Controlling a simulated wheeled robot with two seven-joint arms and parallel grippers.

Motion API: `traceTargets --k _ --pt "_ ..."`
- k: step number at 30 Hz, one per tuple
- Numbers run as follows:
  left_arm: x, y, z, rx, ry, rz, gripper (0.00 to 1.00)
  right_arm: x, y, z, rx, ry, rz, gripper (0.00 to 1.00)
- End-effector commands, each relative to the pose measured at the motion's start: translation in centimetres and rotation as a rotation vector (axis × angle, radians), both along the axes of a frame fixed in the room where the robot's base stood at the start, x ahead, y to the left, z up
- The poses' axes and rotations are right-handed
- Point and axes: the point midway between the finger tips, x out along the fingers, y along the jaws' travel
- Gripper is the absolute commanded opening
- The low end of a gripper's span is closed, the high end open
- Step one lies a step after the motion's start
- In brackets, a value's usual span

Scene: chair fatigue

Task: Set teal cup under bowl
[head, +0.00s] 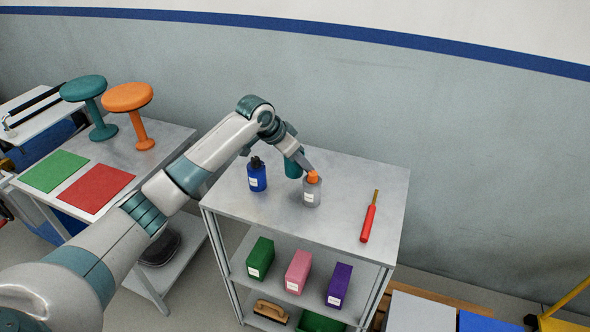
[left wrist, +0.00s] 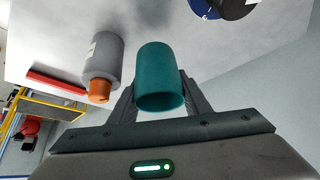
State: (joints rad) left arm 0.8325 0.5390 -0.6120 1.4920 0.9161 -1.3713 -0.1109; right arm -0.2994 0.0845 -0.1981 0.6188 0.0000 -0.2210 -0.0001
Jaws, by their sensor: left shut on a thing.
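The teal cup (head: 293,168) is at the back of the grey shelf unit's top, between a blue bottle and a grey bottle. In the left wrist view the cup (left wrist: 160,72) is between both fingers, its open end toward the camera. My left gripper (left wrist: 158,98) is shut on it; in the head view the gripper (head: 297,160) partly hides the cup. I cannot tell whether the cup touches the top. No bowl is clearly seen; a dark round thing (head: 160,247) sits under the left table, too dark to identify. My right gripper is not in view.
The blue bottle (head: 257,177) and the grey orange-capped bottle (head: 312,192) stand close to the cup. A red tool (head: 369,218) lies at right. Several boxes fill the shelf below. The left table (head: 150,137) holds two stools and two mats.

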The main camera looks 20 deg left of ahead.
Motion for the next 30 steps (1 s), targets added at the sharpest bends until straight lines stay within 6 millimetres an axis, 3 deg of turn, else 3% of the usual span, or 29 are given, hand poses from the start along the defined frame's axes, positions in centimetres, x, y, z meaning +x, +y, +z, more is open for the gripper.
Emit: traceTargets --k 6,17,30 --pt "-1.1 1.1 -0.8 -0.001 -0.001 0.000 0.22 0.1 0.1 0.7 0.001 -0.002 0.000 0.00" --pt "-1.1 1.1 -1.1 -0.001 0.000 -0.001 0.22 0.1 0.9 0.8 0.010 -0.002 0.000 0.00" --pt "-1.1 1.1 -4.9 -0.001 -0.002 -0.001 0.22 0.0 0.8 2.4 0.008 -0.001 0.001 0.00"
